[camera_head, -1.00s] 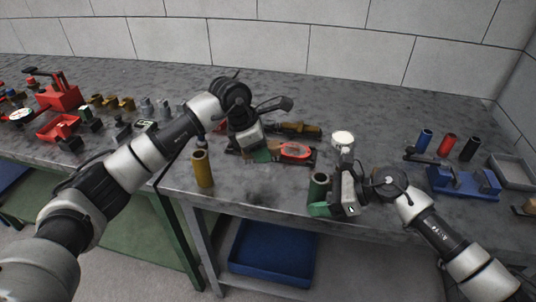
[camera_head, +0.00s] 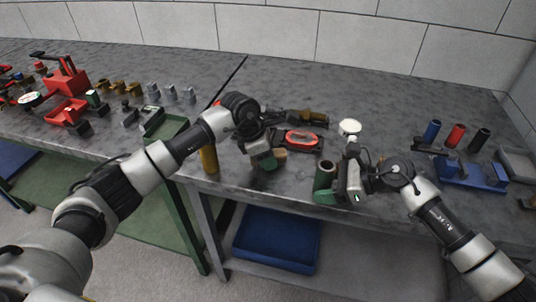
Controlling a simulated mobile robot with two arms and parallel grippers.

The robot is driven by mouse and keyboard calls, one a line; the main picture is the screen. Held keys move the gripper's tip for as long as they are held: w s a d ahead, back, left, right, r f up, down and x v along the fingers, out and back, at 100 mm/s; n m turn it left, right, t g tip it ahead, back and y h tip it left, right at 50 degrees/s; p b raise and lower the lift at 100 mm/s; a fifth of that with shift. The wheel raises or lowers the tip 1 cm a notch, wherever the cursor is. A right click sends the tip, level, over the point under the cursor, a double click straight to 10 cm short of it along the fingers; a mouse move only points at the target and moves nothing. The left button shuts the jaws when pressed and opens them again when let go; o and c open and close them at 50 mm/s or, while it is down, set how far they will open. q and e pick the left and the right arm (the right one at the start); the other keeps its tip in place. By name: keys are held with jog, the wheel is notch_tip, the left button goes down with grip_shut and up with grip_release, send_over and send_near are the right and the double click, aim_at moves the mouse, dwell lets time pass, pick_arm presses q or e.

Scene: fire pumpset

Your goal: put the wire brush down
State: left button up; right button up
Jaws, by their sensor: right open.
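My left gripper (camera_head: 264,160) is low over the middle of the bench, pointing down, with a green fingertip showing. A small tan piece (camera_head: 281,154) shows beside that fingertip; it may be part of the wire brush, but most of it is hidden. I cannot tell whether the jaws are shut on it. My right gripper (camera_head: 337,190) is open near the front edge, beside a dark green cylinder (camera_head: 324,175). I cannot tell whether its fingers touch the cylinder.
A tool with a red oval (camera_head: 302,141) and a brown-handled tool (camera_head: 313,117) lie behind the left gripper. A yellow cylinder (camera_head: 209,160) stands near the front edge. A white-topped item (camera_head: 349,127) and a blue holder (camera_head: 470,174) are to the right.

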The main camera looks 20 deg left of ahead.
pick_arm(q)
jog(key=shift+o, duration=1)
jog(key=v, duration=1.2)
jog(key=shift+r, duration=0.15)
jog(key=shift+o, duration=0.3)
jog(key=shift+o, duration=0.2)
jog(key=shift+s+d, duration=0.35)
jog(key=x, duration=0.6)
jog(key=shift+w+f, duration=0.1)
jog(key=shift+f, duration=0.3)
jog(key=shift+w+a+x, duration=0.1)
jog(key=shift+w+x, duration=0.05)
jog(key=shift+x, duration=1.2)
jog(key=shift+w+a+x, duration=0.15)
jog(key=shift+x, duration=1.2)
